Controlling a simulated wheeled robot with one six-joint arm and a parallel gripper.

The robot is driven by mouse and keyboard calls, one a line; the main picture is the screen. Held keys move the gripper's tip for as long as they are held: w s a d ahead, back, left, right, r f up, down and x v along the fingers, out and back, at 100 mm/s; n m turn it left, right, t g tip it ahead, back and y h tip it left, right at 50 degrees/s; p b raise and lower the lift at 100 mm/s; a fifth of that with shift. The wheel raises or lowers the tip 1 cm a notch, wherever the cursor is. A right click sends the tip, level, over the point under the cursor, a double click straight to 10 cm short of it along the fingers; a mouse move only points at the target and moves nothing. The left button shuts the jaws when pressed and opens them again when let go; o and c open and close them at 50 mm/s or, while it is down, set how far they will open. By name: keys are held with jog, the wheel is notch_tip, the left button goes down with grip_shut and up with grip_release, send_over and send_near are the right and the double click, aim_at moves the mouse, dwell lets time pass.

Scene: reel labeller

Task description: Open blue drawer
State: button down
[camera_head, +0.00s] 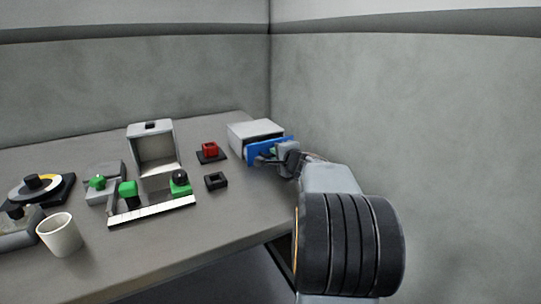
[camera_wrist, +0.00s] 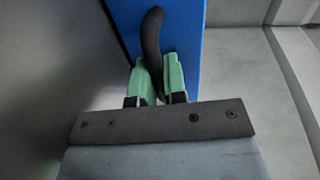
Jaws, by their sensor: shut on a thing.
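The blue drawer (camera_head: 264,148) is at the front of a light grey cabinet (camera_head: 254,130) near the far right of the table. Its blue front stands slightly out from the cabinet, with a dark gap behind it. In the wrist view the blue front (camera_wrist: 188,20) carries a curved black handle (camera_wrist: 152,45). My gripper (camera_wrist: 161,78) has green fingertips on both sides of the handle's lower part and is shut on it. In the head view my gripper (camera_head: 277,157) is at the drawer front and partly covers it.
A red block on a black base (camera_head: 209,151) and a small black square holder (camera_head: 216,182) sit left of the drawer. A grey machine with green knobs (camera_head: 152,160), a white cup (camera_head: 60,234) and a reel (camera_head: 38,188) stand further left. A wall is close on the right.

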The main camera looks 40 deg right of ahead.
jog(key=b+v, duration=0.1)
jog(key=v, duration=0.2)
jog(key=f+v, duration=0.1)
jog(key=v, duration=0.2)
jog(key=shift+s+f+b, duration=0.15)
jog(key=shift+s+b, duration=0.25)
jog(key=shift+s, duration=0.15)
jog(key=shift+f, duration=0.1)
jog(key=c, duration=1.5)
grip_release()
jog(key=shift+s, duration=0.2)
jog(key=shift+o, duration=0.2)
jog(key=shift+s+a+r, duration=0.1)
jog(key=shift+s+r, duration=0.15)
jog(key=shift+s, duration=0.15)
jog(key=p+v, duration=0.2)
jog(key=v, duration=1.1)
